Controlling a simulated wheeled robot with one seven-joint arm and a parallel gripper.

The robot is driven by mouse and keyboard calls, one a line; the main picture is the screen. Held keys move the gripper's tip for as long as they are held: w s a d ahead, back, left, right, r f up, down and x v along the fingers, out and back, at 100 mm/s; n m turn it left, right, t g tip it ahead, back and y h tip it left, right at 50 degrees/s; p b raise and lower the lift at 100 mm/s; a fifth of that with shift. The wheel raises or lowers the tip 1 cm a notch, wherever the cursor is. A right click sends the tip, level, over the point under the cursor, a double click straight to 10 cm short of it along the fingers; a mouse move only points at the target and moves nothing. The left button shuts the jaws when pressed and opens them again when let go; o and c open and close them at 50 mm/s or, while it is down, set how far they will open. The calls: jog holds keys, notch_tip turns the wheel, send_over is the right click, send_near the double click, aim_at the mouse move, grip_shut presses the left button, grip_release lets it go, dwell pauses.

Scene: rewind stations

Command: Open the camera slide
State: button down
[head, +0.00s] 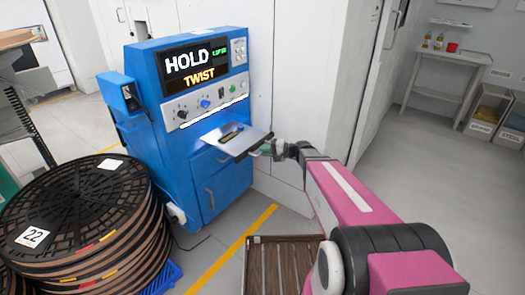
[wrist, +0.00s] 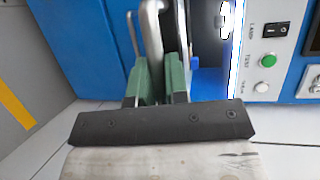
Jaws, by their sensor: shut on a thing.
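A blue machine (head: 180,110) carries a grey plate (head: 215,137) with a dark slot that juts from its front below the knobs. I take this plate to be the camera slide, but no label shows. My gripper (head: 265,148) is at the plate's right edge in the head view. In the wrist view my gripper (wrist: 157,75), with green fingers, is shut on a grey metal handle (wrist: 151,30) that stands between them. The fingers hide part of the handle, and how it joins the plate is unclear.
The machine's display (head: 200,62) reads HOLD and TWIST. A stack of round black reels (head: 85,215) stands at the left. A slatted brown crate (head: 283,262) lies on the floor under my arm. Open floor (head: 420,190) lies at the right.

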jog(key=c, duration=1.1)
grip_release()
jog(key=shift+c, duration=0.2)
jog(key=v, duration=1)
jog(key=shift+d, duration=0.4)
jog(key=shift+s, duration=0.1)
jog(key=s+d+f+n+g+h, duration=0.2)
jog(key=s+d+f+h, duration=0.1)
jog(key=s+h, duration=0.4)
jog(key=s+d+f+n+g+h, duration=0.1)
jog(key=s+d+f+g+h, duration=0.1)
jog(key=s+h, duration=0.5)
notch_tip(320, 180, down, 3)
jog(key=shift+s+d+r+n+h, duration=0.2)
jog(key=shift+d+n+h, duration=0.2)
jog(key=shift+d+h, duration=0.3)
